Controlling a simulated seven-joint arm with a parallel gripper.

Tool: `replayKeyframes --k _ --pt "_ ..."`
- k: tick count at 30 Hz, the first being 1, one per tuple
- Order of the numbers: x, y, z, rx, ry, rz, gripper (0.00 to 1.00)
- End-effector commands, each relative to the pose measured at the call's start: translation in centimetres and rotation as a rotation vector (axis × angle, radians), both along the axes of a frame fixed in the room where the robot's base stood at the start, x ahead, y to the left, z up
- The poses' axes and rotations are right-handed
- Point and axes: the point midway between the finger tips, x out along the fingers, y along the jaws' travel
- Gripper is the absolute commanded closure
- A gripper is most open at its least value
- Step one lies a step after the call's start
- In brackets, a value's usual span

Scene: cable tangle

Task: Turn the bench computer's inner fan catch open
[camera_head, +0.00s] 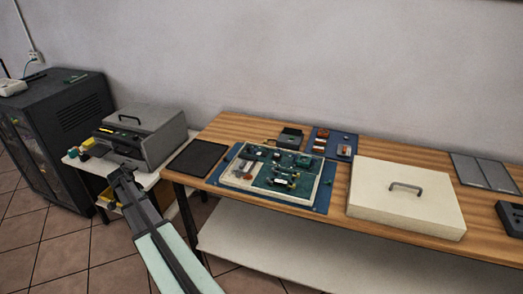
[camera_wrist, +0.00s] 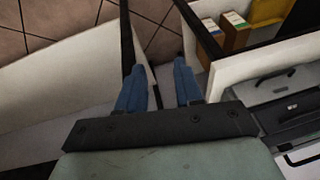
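The open bench computer (camera_head: 240,184) lies on a blue mat on the wooden bench, its green boards and small parts showing. The inner fan catch is too small to make out in the head view. My gripper (camera_head: 121,174) is left of the bench, near the grey box with a handle, well apart from the computer. In the wrist view its two blue fingers (camera_wrist: 158,75) stand apart with nothing between them, so it is open and empty. The computer is not in the wrist view.
A cream cover (camera_head: 405,210) with a handle lies right of the computer. A black pad (camera_head: 197,158) lies to its left. A grey box (camera_head: 145,130) stands on a white side table, with a dark cabinet (camera_head: 60,140) beyond. A floor gap separates side table and bench.

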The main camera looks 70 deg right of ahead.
Motion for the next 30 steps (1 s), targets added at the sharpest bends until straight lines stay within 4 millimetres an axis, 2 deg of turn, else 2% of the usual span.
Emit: replayKeyframes --k 1,6,11,12,15,18,24,30 --pt "0.8 -2.3 2.2 -0.016 -0.034 -0.049 0.65" --pt "1.5 -8.9 8.9 -0.062 -0.142 -0.220 0.65" --pt "-0.1 -15.8 15.6 -0.092 -0.234 -0.397 0.65" --pt "-1.1 -17.7 17.3 -0.096 -0.255 -0.450 0.65" --pt "-4.6 -21.8 20.2 -0.090 -0.279 -0.567 0.65" --pt "-8.7 -25.0 21.8 -0.071 -0.279 -0.668 0.65" --pt "-17.6 -29.6 23.3 -0.005 -0.245 -0.844 0.65" --pt "-26.7 -32.8 24.6 0.069 -0.211 -1.007 0.65"
